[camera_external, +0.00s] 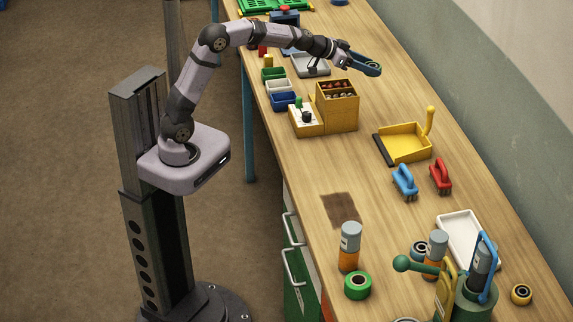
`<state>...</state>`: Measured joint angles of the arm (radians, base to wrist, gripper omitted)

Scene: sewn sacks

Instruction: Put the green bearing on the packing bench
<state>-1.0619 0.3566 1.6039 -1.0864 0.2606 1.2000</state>
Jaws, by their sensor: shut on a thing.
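The green bearing (357,286), a thick green ring with a dark hole, lies flat on the wooden bench (395,225) near the front, beside an orange and grey canister (349,246). My gripper (346,59) is far from it, raised over the back part of the bench. The gripper is shut on a dark blue elongated thing (371,69) with a rounded, ring-like end. What this thing is cannot be told at this size, and its near end is partly hidden by the jaws.
A yellow bin (338,108), a yellow dustpan (404,145), blue (404,182) and red (440,176) brushes and a white tray (462,232) occupy the bench. Bare wood surrounds a brown patch (341,209).

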